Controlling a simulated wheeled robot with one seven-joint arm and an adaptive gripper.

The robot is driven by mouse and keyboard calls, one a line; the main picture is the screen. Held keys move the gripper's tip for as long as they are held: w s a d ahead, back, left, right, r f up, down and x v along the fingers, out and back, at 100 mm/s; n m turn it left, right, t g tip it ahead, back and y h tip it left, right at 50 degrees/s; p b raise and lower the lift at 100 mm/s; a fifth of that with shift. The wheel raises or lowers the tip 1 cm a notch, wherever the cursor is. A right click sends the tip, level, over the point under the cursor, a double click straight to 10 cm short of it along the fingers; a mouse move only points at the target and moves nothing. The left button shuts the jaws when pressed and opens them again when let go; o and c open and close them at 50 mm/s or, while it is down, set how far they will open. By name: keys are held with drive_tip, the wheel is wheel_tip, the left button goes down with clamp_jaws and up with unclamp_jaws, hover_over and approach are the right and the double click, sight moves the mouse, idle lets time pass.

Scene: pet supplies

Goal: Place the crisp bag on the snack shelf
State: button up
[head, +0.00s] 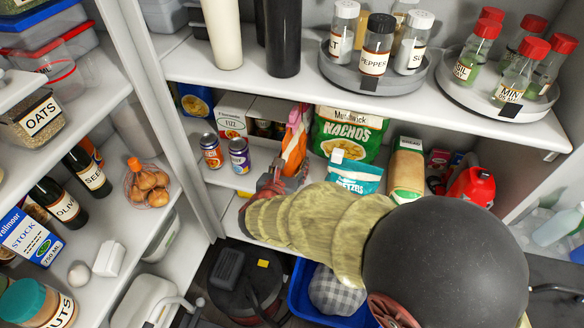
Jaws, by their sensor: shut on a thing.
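An orange and pink bag (294,146), which looks like the crisp bag, stands roughly upright and is seen nearly edge-on. My gripper (277,174) is shut on its lower part; the fingers are small and partly hidden by my arm. The bag is at the snack shelf (222,177), left of a green NACHOS bag (346,135) and a teal PRETZELS bag (352,175). I cannot tell whether the bag's bottom touches the shelf.
Cans (239,155) and a FIZZ box (233,118) stand left of the bag. A bread loaf (407,168) and a red container (471,187) stand to the right. The upper shelf (290,87) with spice turntables overhangs. A blue crate (300,290) is below.

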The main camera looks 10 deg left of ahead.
drive_tip(key=shift+w+f, duration=0.2)
drive_tip(key=shift+r, duration=0.15)
drive_tip(key=o, duration=1.4)
drive_tip(key=shift+c, duration=0.2)
drive_tip(key=shift+f, duration=0.2)
drive_tip(key=shift+r, duration=0.1)
